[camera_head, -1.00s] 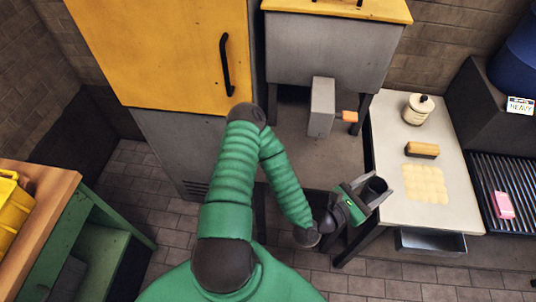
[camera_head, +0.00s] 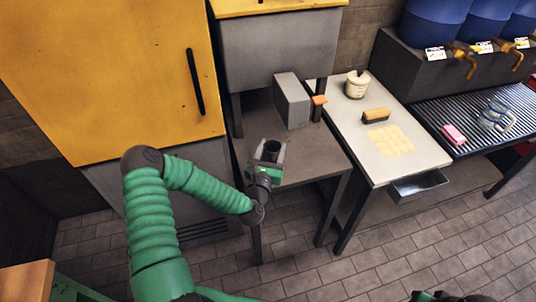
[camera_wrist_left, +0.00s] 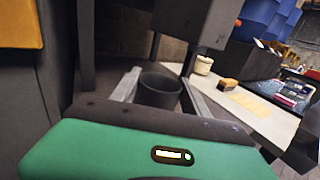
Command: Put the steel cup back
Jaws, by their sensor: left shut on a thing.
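My left gripper (camera_head: 269,156) is shut on the dark grey steel cup (camera_head: 271,148). It holds the cup upright, with its open mouth up, at the front of the grey table under the hanging grey box. In the left wrist view the cup (camera_wrist_left: 158,90) sits between the two fingers. I cannot tell whether its base touches the table. The grey table (camera_head: 312,152) has a grey block-shaped machine (camera_head: 292,101) with an orange part (camera_head: 319,100) at its back. My right gripper is not clearly in view; only dark and green parts show at the bottom edge.
A white table (camera_head: 425,152) to the right holds a cream pot (camera_head: 357,84), a brush (camera_head: 375,116) and yellowish squares (camera_head: 390,140). Beyond is a ribbed rack (camera_head: 480,115) with a pink block (camera_head: 454,134). A yellow cabinet (camera_head: 120,70) stands left. The grey table's right part is clear.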

